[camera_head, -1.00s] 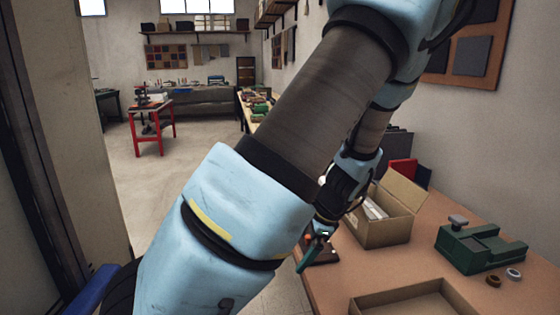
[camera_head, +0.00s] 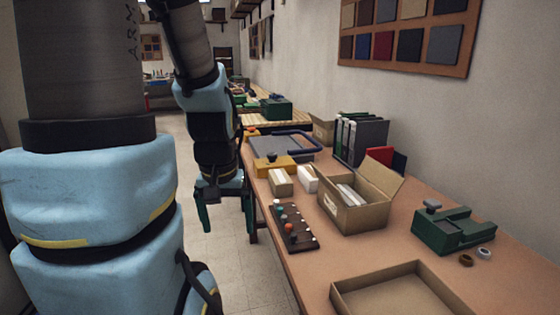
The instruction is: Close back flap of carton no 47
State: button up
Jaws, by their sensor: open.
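An open cardboard carton (camera_head: 352,216) stands on the workbench, right of centre, with pale items inside. One flap (camera_head: 382,179) stands up at its far right side, leaning outward. I cannot read a number on it, so I cannot tell whether it is no 47. My gripper (camera_head: 226,212) is open and empty, its green fingers pointing down. It hangs in front of the bench's left edge, left of the carton and apart from it.
A dark board with knobs (camera_head: 294,228) lies left of the carton, and small boxes (camera_head: 280,182) stand behind it. A green vise-like tool (camera_head: 454,230) is to the right. An empty cardboard tray (camera_head: 385,272) is in front. Upright binders (camera_head: 361,138) stand behind.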

aim_at(388, 182)
jog(key=i+j, duration=0.35)
jog(key=i, duration=0.15)
jog(key=i+j+z, duration=0.1)
jog(key=i+j, duration=0.25)
jog(key=i, duration=0.15)
